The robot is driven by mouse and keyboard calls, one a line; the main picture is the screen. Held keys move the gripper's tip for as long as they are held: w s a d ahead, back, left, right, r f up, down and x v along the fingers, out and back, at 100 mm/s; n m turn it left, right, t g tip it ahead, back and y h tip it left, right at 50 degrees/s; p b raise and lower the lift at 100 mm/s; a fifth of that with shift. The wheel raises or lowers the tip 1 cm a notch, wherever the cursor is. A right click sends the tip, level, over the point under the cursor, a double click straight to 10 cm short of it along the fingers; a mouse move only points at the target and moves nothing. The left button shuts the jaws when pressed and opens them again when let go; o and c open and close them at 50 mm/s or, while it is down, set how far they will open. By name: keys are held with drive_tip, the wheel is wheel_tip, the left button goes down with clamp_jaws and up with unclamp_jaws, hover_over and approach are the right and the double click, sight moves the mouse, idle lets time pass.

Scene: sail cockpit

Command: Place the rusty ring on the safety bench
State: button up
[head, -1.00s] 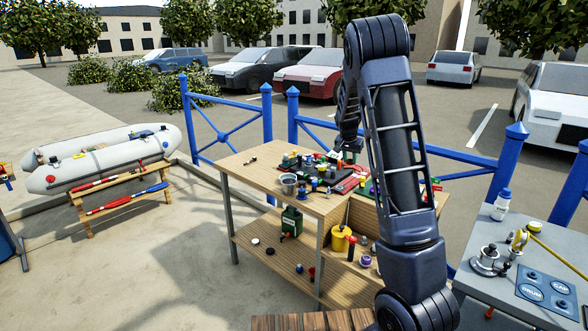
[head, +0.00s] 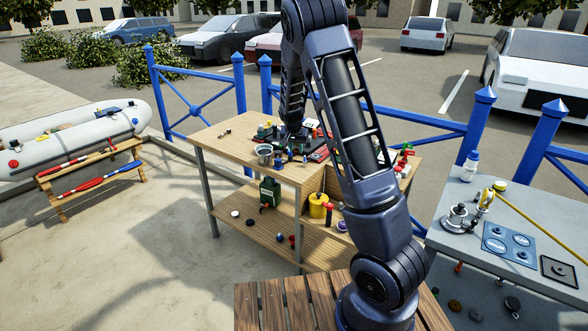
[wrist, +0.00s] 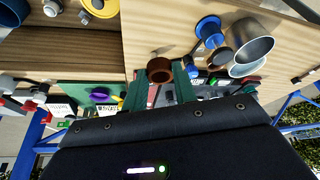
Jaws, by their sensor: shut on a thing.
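The rusty ring (wrist: 160,70) is a short brown tube in the wrist view. My gripper (wrist: 161,84) is shut on it, with one green finger on each side. In the head view my gripper (head: 291,132) is over the cluttered top of the wooden workbench (head: 222,140); the ring cannot be made out there. No label shows which surface is the safety bench. A low wooden bench (head: 62,184) with red and blue long items stands at the left beside an inflatable boat. A grey table (head: 450,205) stands at the right.
A metal cup (wrist: 252,47) and a blue spool (wrist: 209,30) are close to the ring in the wrist view. The workbench's lower shelf holds a green can (head: 270,192) and a yellow pot (head: 318,205). Blue railings (head: 196,92) run behind. Open paving lies at front left.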

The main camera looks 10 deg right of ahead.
sight(296, 174)
wheel_tip(296, 174, down, 11)
drive_tip(key=shift+f, duration=0.15)
idle(0.4)
drive_tip(key=shift+f, duration=0.15)
drive_tip(key=o, duration=1)
drive_tip(key=shift+c, duration=0.2)
drive_tip(key=v, duration=1.2)
drive_tip(key=s+d+r+n+y, duration=0.1)
drive_tip(key=s+d+r, duration=0.3)
drive_tip(key=s+r, duration=0.5)
drive_tip(key=s+d+r+n+y, duration=0.1)
drive_tip(key=s+d+r, duration=0.3)
drive_tip(key=s+r, duration=0.45)
drive_tip(key=s+d+r+n, duration=0.1)
drive_tip(key=s+r, duration=0.1)
drive_tip(key=s, duration=1)
drive_tip(key=s+d+r+n, duration=0.1)
drive_tip(key=s+r, duration=0.2)
drive_tip(key=s, duration=0.9)
drive_tip(key=shift+d+r+t, duration=0.25)
drive_tip(key=shift+d+t, duration=0.05)
